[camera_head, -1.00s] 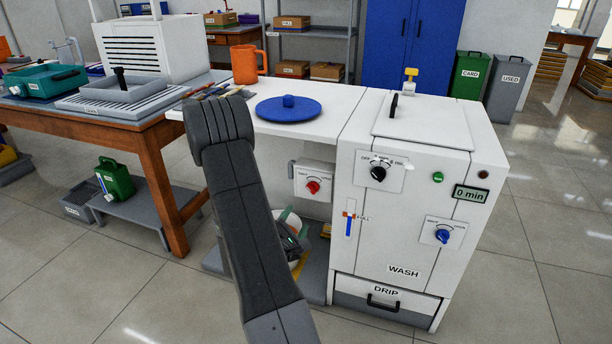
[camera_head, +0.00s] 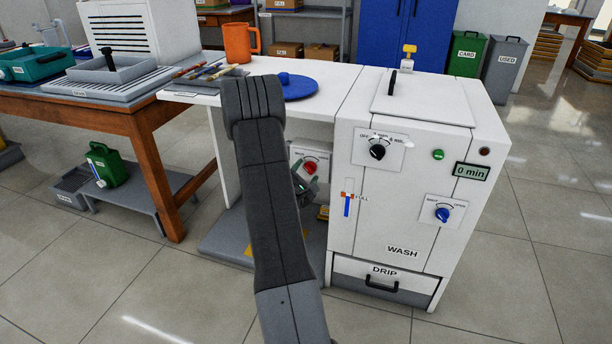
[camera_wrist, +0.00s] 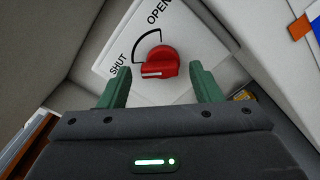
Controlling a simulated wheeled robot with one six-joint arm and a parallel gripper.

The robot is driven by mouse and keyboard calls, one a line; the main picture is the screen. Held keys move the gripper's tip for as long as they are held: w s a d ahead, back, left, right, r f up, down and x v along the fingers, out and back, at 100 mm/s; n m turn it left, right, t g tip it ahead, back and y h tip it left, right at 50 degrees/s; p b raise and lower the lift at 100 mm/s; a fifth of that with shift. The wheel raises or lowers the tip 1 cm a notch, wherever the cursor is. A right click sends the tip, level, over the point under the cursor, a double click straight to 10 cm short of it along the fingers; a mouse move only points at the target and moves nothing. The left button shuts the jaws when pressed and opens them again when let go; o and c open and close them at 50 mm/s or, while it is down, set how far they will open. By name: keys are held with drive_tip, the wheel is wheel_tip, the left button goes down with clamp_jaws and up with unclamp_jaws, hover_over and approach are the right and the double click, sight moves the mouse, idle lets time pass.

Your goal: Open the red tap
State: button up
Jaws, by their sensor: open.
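The red tap (camera_head: 310,167) is a round knob on a white plate under the white counter, left of the wash machine. In the wrist view the red tap (camera_wrist: 160,62) has a white mark on its grip that points toward SHUT; OPEN is printed at the upper right of the arc. My gripper (camera_wrist: 159,70) is open, with one green finger on each side of the knob. In the head view my gripper (camera_head: 303,186) is just below the tap, partly hidden by my arm.
The white wash machine (camera_head: 394,215) stands close on the right, with a blue knob (camera_head: 442,215) and a black knob (camera_head: 377,152). The white counter (camera_head: 335,100) overhangs the tap and carries a blue lid (camera_head: 300,88). A wooden table (camera_head: 148,160) is at the left.

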drive_tip(key=shift+w+d, duration=0.1)
drive_tip(key=shift+w, duration=0.2)
drive_tip(key=c, duration=0.9)
